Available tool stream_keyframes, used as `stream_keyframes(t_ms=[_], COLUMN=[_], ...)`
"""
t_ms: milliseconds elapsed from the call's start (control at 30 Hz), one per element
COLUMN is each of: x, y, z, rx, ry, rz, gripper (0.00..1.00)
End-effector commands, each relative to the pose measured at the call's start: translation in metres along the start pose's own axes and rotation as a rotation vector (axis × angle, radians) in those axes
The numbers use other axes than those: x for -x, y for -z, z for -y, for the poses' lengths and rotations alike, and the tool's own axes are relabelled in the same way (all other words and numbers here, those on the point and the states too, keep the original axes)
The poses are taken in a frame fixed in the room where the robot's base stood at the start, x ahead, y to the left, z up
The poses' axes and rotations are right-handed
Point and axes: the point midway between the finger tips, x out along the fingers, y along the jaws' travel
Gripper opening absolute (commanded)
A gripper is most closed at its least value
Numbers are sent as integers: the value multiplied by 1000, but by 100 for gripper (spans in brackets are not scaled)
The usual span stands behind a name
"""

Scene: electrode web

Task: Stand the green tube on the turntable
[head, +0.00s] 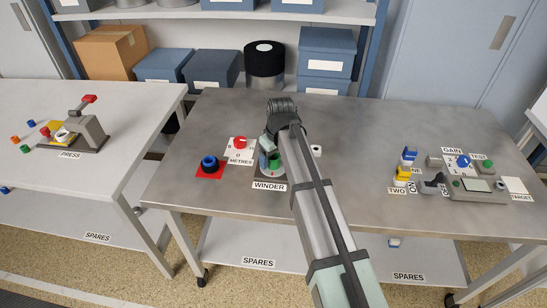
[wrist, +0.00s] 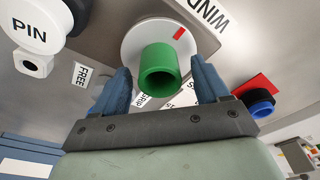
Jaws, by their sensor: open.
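The green tube (wrist: 162,66) is in the middle of the wrist view, its open end facing the camera. It appears to stand upright on the pale round turntable (wrist: 136,40), which has a red mark on its face. In the head view the tube (head: 274,164) shows partly behind my arm, at the winder. My gripper (head: 271,158) is open, with one blue finger on each side of the tube. Gaps show between fingers and tube in the wrist view. The tube's foot is hidden there, so its exact contact with the turntable cannot be seen.
A blue ring (head: 209,163) lies on a red pad left of the winder. A white METRES card with a red knob (head: 240,142) is close by. A control panel (head: 470,185) is at the right.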

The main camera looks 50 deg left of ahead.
Motion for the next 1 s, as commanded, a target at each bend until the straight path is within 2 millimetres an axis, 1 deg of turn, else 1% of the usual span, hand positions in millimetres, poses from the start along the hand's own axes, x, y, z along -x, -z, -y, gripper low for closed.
stream_keyframes(t_ms=[167,400,600,700,800,1000], x=[20,63,94,106,113,120], y=[0,1,0,1,0,0], z=[0,0,0,0,0,0], rx=[0,0,0,0,0,0], ry=[-1,-1,0,-1,0,0], rz=[-2,-3,-1,-2,0,1], gripper=[74,74,74,74,74,74])
